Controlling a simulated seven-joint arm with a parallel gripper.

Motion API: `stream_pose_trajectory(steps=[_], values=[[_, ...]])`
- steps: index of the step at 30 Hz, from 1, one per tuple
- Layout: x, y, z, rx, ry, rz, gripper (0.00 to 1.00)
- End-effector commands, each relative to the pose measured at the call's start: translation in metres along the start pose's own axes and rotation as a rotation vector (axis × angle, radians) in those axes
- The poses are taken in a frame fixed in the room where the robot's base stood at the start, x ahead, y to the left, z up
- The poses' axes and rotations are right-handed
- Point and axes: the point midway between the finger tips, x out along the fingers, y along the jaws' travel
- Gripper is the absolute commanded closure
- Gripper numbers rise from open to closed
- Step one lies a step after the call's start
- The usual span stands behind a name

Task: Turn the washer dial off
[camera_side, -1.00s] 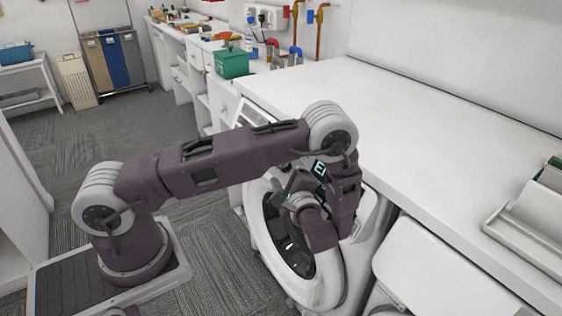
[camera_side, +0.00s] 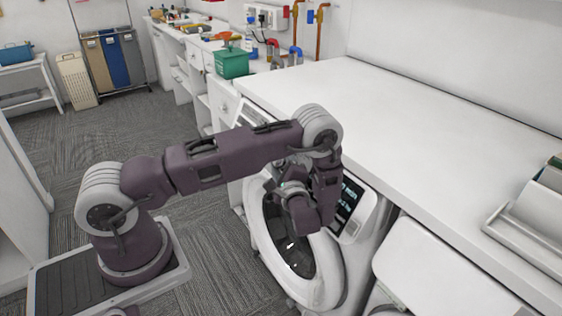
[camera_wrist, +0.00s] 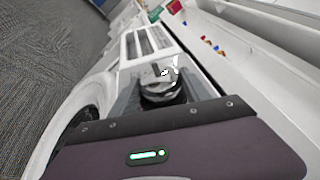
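The white washer (camera_side: 330,275) with a round, dark-windowed door stands under the white counter. Its control panel has a lit dark display (camera_side: 348,200) at the right of the arm. In the wrist view a dark round knob with a shiny metallic top (camera_wrist: 162,82), which looks like the dial, sits just ahead of my gripper's purple body. Grey shapes flank it on both sides; I cannot tell whether they are fingers or whether they touch it. My gripper (camera_side: 290,172) is in front of the panel in the side view, its fingertips mostly hidden by my wrist.
The long white counter (camera_side: 430,110) overhangs the washer closely. A second white appliance (camera_side: 440,275) stands to the right. A green box (camera_side: 231,63) and pipes are at the counter's far end. The carpet floor (camera_side: 225,235) between my base and the washer is clear.

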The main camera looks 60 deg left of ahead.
Motion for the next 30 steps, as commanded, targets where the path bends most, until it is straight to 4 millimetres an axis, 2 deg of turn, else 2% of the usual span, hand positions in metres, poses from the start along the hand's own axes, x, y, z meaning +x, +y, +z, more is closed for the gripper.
stream_pose_trajectory(steps=[1,4,16,30], values=[[-0.0001,-0.0002,0.0000,0.000,0.000,0.000,0.66],[-0.0001,-0.0002,0.0001,0.000,0.000,0.000,0.85],[-0.0006,0.0019,0.0000,0.036,0.006,-0.096,0.85],[0.0008,0.0070,0.0006,0.168,0.027,-0.494,0.85]])
